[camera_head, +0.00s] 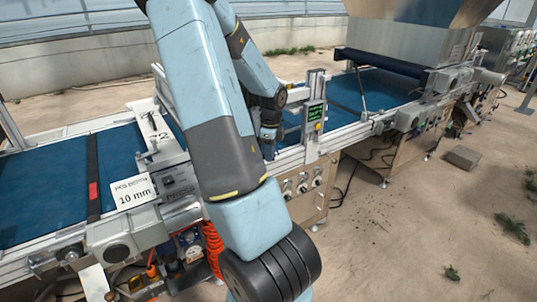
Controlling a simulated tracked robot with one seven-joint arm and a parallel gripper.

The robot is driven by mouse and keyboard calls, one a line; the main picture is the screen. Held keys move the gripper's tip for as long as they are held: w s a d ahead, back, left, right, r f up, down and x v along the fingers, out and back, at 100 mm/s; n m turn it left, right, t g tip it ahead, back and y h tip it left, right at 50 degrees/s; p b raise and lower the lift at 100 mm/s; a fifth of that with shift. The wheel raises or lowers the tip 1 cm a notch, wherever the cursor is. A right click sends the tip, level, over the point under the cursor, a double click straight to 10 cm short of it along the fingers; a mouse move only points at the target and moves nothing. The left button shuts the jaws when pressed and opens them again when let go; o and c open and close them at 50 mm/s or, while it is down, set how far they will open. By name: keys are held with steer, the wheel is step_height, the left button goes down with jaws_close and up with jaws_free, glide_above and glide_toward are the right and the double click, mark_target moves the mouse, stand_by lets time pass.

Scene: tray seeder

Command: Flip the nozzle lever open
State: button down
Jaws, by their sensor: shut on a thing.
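My blue and grey arm crosses the middle of the view and bends down to the seeder line. My gripper (268,150) is small and dark, at the line's near rail just left of the green-lit display, and partly hidden behind my arm. It is shut on what appears to be the nozzle lever; the lever itself is too small and too covered to make out, so its angle cannot be told.
A blue conveyor belt (50,190) with a dark cross strip (93,175) runs on both sides. A "10 mm" sign (134,192) stands at left. A display post (315,115) rises right of my gripper. A metal hopper (405,50) stands behind right. Open floor lies at front right.

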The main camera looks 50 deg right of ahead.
steer(key=c, duration=1.1)
jaws_free()
steer(key=shift+c, duration=0.2)
step_height(320, 180, up, 14)
steer(key=shift+w+d+f, duration=0.2)
steer(key=shift+w+d, duration=0.05)
steer(key=shift+d, duration=0.15)
